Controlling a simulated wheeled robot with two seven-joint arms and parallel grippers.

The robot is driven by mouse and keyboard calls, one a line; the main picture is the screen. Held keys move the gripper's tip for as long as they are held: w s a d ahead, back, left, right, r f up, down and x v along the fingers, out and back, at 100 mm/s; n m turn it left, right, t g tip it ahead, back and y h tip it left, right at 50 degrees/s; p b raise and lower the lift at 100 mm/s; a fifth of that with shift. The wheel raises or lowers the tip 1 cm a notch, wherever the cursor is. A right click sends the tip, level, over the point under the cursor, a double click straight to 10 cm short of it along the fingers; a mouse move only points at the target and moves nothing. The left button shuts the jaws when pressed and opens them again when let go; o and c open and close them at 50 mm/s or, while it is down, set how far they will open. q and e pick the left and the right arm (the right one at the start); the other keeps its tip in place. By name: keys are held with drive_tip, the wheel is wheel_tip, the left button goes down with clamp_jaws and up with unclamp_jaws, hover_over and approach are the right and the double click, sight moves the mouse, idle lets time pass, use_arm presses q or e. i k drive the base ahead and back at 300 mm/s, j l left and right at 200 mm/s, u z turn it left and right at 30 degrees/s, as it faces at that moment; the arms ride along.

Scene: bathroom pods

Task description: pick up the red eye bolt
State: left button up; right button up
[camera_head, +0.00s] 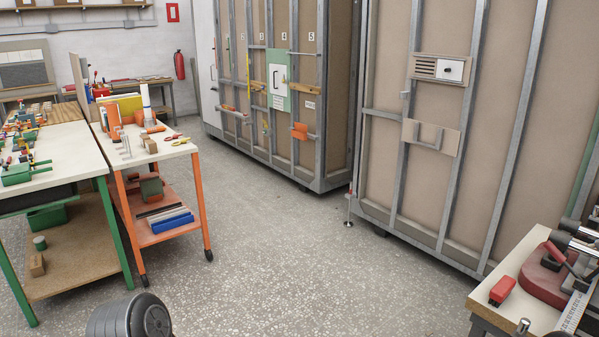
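I cannot make out a red eye bolt in the head view. Small parts on the orange cart (165,155) and on the green-legged bench (60,150) at the left are too small to tell apart. A small red block-like item (502,290) lies on the light bench top at the lower right; its shape does not read clearly as an eye bolt. Neither of my grippers is in view. A dark grey rounded part at the bottom left looks like a link of my own arm.
Tall framed wall panels (430,130) stand at the centre and right. A red-based tool (545,278) sits on the right bench. A fire extinguisher (180,65) hangs at the back. The speckled floor (300,260) is clear between the cart, panels and right bench.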

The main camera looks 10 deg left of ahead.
sight(175, 136)
drive_tip(key=i+j+u, duration=0.25)
drive_tip(key=i+j, duration=1)
drive_tip(key=j, duration=0.35)
drive_tip(key=i+j+u, duration=0.3)
drive_tip(key=i+j, duration=1.05)
drive_tip(key=i+l, duration=0.05)
